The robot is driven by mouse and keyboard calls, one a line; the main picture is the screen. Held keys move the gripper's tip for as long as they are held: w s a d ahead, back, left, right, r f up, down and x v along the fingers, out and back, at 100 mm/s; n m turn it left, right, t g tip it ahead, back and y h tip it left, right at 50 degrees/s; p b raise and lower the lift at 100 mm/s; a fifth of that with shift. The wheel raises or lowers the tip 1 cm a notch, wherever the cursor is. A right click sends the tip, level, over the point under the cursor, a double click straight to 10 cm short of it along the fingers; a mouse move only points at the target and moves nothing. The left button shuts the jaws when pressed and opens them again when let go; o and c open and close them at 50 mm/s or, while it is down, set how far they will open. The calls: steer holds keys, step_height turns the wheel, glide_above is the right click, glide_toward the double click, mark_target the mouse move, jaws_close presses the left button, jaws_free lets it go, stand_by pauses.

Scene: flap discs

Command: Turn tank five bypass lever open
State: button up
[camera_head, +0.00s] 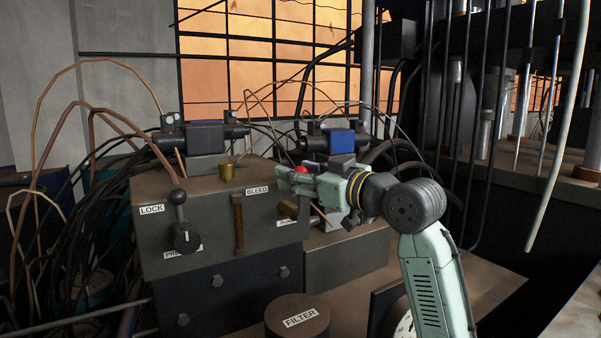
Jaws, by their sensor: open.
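My gripper (284,179), pale green and grey, is open beside the upper right of the brown valve block (206,222). Its fingers point left. A red knob (301,169) shows right at the gripper; I cannot tell whether they touch. A brass bar (239,224) stands upright near the BLEED label (257,190).
Two dark cylinders with blocks, one grey (205,138) and one blue (341,142), stand behind. A round FILTER cap (298,316) is in front. Cables and hoses crowd the left. Vertical rods and pipes stand at the right.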

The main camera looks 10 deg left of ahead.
steer(key=shift+c, duration=0.3)
jaws_close()
stand_by(0.5)
